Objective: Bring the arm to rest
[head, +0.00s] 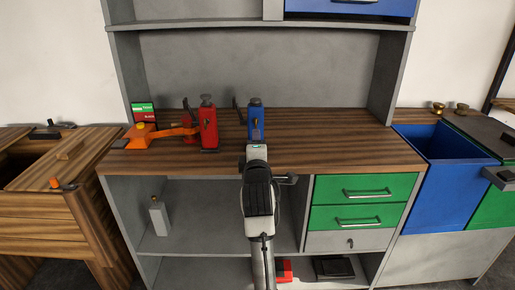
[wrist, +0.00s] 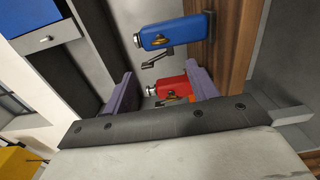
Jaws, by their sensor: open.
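My arm reaches up from the bottom middle of the head view to the front edge of the workbench (head: 330,150). My gripper shows in the wrist view (wrist: 164,86) with its two purple fingers apart and nothing between them. In the head view its fingers are hidden behind my wrist. A red dynamo (head: 209,127) stands upright on the bench, left of my arm. It also shows beyond the fingers in the wrist view (wrist: 173,88). A blue dynamo (head: 255,124) stands right behind my wrist in the head view and also appears in the wrist view (wrist: 172,36).
An orange device (head: 142,135) and a green-and-red sign (head: 143,112) are at the bench's left. The bench's right half is clear. Below are green drawers (head: 366,188) and an open shelf with a grey bottle-like item (head: 159,217). A blue bin (head: 445,175) stands right, a wooden cabinet (head: 40,217) left.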

